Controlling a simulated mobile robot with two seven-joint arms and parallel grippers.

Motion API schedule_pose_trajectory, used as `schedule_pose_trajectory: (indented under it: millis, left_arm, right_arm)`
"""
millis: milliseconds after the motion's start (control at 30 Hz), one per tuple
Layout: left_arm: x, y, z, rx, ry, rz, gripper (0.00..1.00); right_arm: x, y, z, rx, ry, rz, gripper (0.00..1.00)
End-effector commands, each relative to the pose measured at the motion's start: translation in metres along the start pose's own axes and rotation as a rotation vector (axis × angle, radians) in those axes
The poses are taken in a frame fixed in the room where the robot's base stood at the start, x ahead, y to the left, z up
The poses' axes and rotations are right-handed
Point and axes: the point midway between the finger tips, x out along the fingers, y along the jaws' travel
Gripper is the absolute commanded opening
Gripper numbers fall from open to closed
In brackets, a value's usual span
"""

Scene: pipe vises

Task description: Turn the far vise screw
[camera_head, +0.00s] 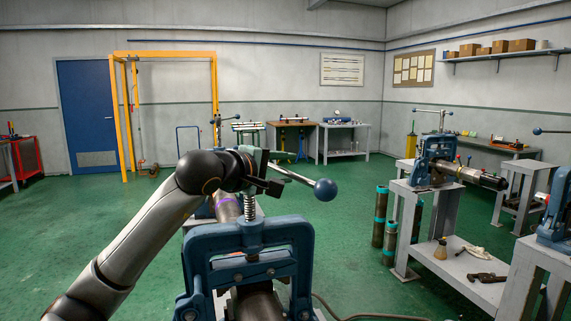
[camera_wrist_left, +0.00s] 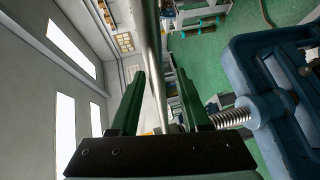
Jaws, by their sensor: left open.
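A blue pipe vise (camera_head: 250,262) stands in front of me in the head view, with a vertical threaded screw (camera_head: 250,205). A steel handle bar (camera_head: 290,174) with a blue ball end (camera_head: 326,189) crosses at the top of the screw. My left gripper (camera_head: 270,178) is at this bar, beside the screw's top. In the left wrist view its green fingers (camera_wrist_left: 160,105) are open. The bar (camera_wrist_left: 152,50) shows between them; contact cannot be told. The screw (camera_wrist_left: 232,117) and blue frame (camera_wrist_left: 265,85) are to the right there. My right gripper is not in view.
Another blue vise (camera_head: 436,160) holds a pipe on a grey stand (camera_head: 407,215) at the right. A further vise (camera_head: 558,205) is at the right edge. Green-banded cylinders (camera_head: 380,217) stand beside the stand. Green floor (camera_head: 90,225) is clear at the left.

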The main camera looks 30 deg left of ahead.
Motion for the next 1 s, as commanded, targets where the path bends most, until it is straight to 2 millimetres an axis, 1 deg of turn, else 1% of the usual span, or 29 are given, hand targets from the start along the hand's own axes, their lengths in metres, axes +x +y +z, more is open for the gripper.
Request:
schedule_pose_trajectory:
  millis: [100, 333, 367, 700, 767, 1000]
  left_arm:
    - [0.0048, 0.0001, 0.0001, 0.000, 0.000, 0.000, 0.47]
    - [0.0052, -0.0002, 0.0001, 0.001, 0.000, 0.001, 0.47]
    - [0.0051, -0.0002, 0.0001, 0.000, 0.000, 0.001, 0.44]
    - [0.0048, -0.0001, 0.0001, 0.000, 0.000, 0.001, 0.06]
    - [0.0048, -0.0001, 0.0001, 0.000, 0.000, 0.001, 0.00]
    - [0.0048, -0.0002, 0.0001, 0.000, 0.000, 0.000, 0.00]
  right_arm:
    - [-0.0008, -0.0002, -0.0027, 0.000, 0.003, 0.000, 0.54]
    - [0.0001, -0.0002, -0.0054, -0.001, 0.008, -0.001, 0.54]
    - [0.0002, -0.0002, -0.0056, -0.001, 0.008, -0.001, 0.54]
    - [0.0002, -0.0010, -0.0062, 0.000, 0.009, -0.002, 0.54]
    - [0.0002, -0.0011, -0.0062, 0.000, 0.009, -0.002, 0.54]
    - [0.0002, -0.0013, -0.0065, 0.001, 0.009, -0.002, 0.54]
